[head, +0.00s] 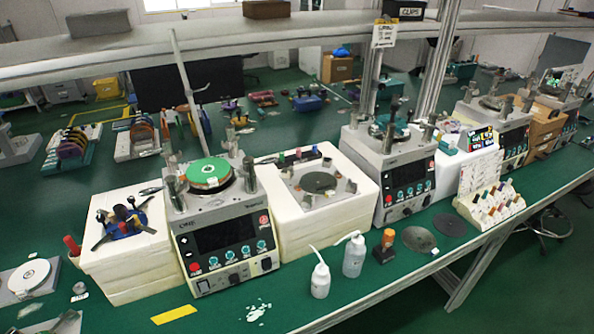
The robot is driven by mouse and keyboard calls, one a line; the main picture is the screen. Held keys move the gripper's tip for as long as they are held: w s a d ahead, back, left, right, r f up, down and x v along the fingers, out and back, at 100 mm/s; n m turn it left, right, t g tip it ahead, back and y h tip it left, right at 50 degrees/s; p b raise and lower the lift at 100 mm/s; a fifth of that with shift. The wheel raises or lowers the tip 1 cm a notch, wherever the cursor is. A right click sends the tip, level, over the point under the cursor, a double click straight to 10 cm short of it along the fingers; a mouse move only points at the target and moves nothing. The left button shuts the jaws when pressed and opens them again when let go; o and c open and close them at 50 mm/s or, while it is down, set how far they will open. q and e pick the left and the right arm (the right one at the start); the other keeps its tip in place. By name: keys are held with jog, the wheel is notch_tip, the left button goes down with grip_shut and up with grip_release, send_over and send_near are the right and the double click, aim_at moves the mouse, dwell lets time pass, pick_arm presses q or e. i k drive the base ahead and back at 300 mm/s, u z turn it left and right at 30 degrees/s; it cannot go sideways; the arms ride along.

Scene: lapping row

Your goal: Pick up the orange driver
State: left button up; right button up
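A white stepped rack (490,203) stands at the right on the green bench and holds several small coloured pieces, too small to tell apart as drivers or to pick out an orange one. An upright piece with an orange top and dark base (386,244) stands on the bench left of the rack. I cannot tell whether it is a driver. A red upright handle (71,244) stands at the far left beside a white foam block. Neither of my grippers is in view.
Two white squeeze bottles (354,255) (320,278) stand near the front edge. Dark round discs (420,239) lie right of them. Lapping machines (225,240) (395,175) and white foam blocks (310,200) fill the bench behind. A shelf (250,38) crosses above.

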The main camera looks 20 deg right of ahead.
aim_at(389, 235)
jog(key=z, duration=1.2)
jog(key=k, duration=1.05)
jog(key=z, duration=1.25)
jog(key=i, duration=0.9)
jog(key=z, duration=0.45)
jog(key=i, duration=1.05)
jog(key=u, duration=1.15)
jog(key=i, duration=0.7)
jog(key=u, duration=0.75)
